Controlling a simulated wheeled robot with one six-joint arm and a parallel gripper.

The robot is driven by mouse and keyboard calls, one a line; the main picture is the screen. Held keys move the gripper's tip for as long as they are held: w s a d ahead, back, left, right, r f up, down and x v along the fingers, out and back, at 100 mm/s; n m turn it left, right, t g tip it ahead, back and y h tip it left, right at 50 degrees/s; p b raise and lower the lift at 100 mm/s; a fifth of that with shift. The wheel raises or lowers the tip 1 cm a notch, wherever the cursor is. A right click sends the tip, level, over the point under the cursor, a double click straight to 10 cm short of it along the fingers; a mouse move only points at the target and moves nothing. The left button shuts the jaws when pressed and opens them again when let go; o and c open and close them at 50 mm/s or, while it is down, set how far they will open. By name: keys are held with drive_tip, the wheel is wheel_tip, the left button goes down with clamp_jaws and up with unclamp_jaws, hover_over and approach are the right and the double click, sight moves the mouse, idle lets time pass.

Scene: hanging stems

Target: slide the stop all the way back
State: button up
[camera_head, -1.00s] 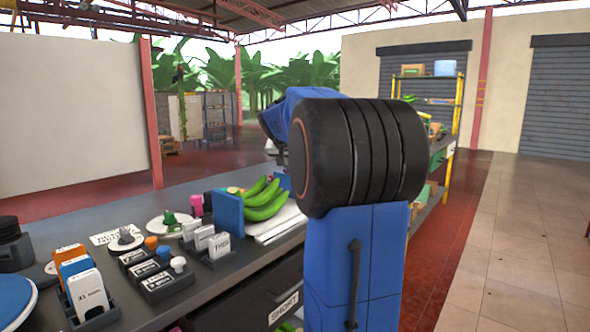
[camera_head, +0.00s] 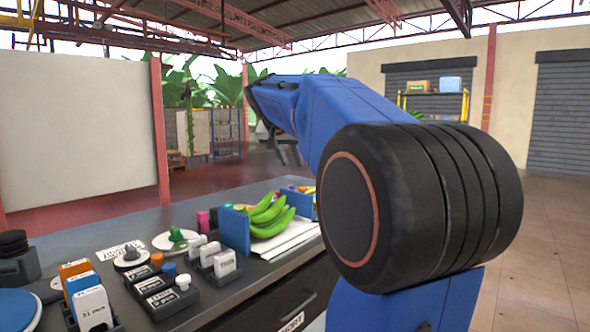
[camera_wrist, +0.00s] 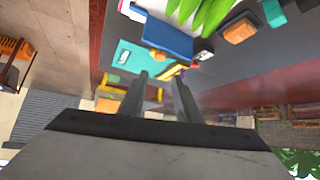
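A green banana bunch (camera_head: 270,215) lies on the dark bench between two upright blue plates, a left one (camera_head: 235,229) and a right one (camera_head: 301,203). One of these plates may be the stop; I cannot tell which. In the wrist view a blue plate (camera_wrist: 167,38) stands beside the green bananas (camera_wrist: 205,12), beyond my fingertips. My gripper (camera_wrist: 160,76) is open, its two fingers apart with nothing between them. It is apart from the blue plate. In the head view, my gripper (camera_head: 283,147) shows small and dark above the bench, partly hidden by my forearm.
Stamps (camera_head: 160,285), white-topped blocks (camera_head: 218,262) and a white dish (camera_head: 176,240) crowd the bench left of the bananas. White sheets (camera_head: 285,240) lie by the bananas. A yellow shelf (camera_head: 430,103) stands behind. Floor at right is clear.

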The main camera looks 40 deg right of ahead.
drive_tip(key=shift+v, duration=0.95)
